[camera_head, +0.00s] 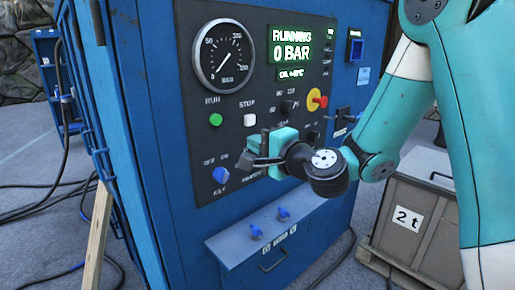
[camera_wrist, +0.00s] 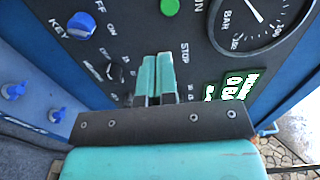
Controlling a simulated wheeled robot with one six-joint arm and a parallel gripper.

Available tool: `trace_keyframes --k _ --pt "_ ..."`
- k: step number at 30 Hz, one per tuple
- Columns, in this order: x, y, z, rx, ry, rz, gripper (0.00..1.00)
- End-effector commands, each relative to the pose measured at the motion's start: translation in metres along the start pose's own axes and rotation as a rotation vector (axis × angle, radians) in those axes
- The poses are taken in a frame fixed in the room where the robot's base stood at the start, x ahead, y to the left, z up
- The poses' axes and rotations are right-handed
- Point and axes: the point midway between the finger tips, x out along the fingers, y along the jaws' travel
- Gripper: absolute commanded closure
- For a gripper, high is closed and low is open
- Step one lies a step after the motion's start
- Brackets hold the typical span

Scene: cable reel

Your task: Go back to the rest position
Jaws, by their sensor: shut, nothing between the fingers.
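My gripper (camera_head: 256,152) is in front of the control panel (camera_head: 240,110) of a blue machine, at the height of the STOP and switch rows. In the wrist view my gripper (camera_wrist: 156,60) shows two teal fingers pressed together with nothing between them. Its fingers point at the panel; I cannot tell whether they touch it. The green RUN button (camera_head: 215,119), white STOP button (camera_head: 249,120) and blue key switch (camera_head: 221,175) are on the panel. The gripper hides part of the lower switch row. The display (camera_head: 292,48) reads RUNNING, 0 BAR.
A round gauge (camera_head: 224,53) and a red knob on yellow (camera_head: 317,99) are on the panel. A ledge (camera_head: 235,252) with two blue valves juts out below. A crate marked 2 t (camera_head: 400,240) stands at the right. Cables lie on the floor at left.

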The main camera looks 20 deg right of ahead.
Motion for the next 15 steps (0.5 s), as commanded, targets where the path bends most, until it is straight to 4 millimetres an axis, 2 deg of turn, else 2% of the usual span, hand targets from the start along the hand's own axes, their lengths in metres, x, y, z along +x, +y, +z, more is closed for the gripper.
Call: trace_keyframes --k 11,14,15 --pt "0.000 0.000 0.002 -0.004 -0.006 0.002 1.00" --pt "-0.001 -0.003 0.019 -0.057 -0.073 0.021 1.00" --pt "-0.004 -0.004 0.033 -0.101 -0.130 0.037 1.00"
